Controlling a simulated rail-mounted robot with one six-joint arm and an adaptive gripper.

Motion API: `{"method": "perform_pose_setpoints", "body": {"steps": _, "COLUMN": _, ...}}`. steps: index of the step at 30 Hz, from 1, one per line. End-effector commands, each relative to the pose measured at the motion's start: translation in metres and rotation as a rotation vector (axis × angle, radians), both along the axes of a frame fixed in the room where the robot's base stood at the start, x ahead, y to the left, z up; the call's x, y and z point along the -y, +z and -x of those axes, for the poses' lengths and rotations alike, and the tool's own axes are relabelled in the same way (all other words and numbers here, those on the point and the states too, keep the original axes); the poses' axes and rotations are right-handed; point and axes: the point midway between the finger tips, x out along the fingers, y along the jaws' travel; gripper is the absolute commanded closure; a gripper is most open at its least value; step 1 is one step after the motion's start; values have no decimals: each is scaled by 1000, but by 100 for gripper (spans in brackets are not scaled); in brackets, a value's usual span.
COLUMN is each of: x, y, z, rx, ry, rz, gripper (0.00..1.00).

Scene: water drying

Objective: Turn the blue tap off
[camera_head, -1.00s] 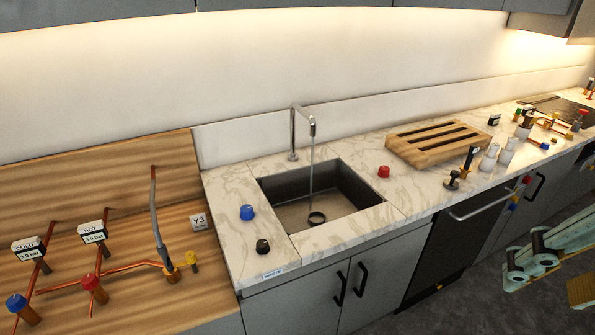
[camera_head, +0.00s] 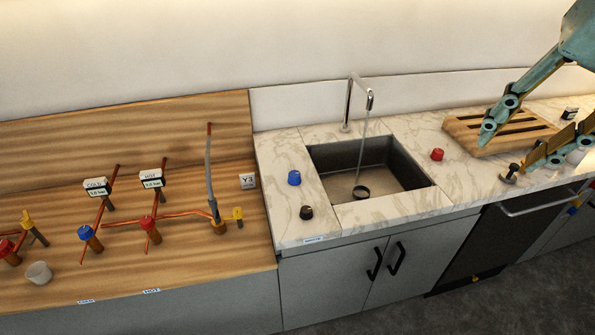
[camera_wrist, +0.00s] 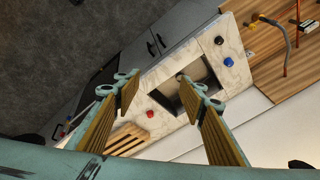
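A blue knob (camera_head: 294,178) stands on the marble counter to the left of the sink (camera_head: 325,170); it also shows in the wrist view (camera_wrist: 229,62). A thin stream of water falls from the tall metal faucet (camera_head: 349,104) into the sink. A second blue knob (camera_head: 85,233) sits on the cold copper pipe at the left; which one is the blue tap, I cannot tell for sure. My gripper (camera_head: 511,148) is at the right, above the counter near the wooden rack, well away from both knobs. In the wrist view its fingers (camera_wrist: 160,80) are wide apart and empty.
A black knob (camera_head: 307,212) stands in front of the counter's blue knob, and a red knob (camera_head: 437,154) right of the sink. A slatted wooden rack (camera_head: 462,128) lies below my arm. Copper pipes, gauges and a grey hose (camera_head: 209,170) occupy the wooden board at left.

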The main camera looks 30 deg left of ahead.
Motion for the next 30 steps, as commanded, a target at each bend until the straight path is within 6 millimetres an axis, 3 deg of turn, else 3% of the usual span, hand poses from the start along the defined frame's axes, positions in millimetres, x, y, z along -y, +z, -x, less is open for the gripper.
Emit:
{"method": "perform_pose_setpoints", "body": {"steps": 17, "x": -95, "y": -2, "z": -97, "rx": -38, "ry": -7, "rz": -90, "gripper": 62}}
{"method": "perform_pose_setpoints", "body": {"steps": 30, "x": -176, "y": -21, "z": -159, "rx": -74, "ry": -13, "rz": -147, "gripper": 62}}
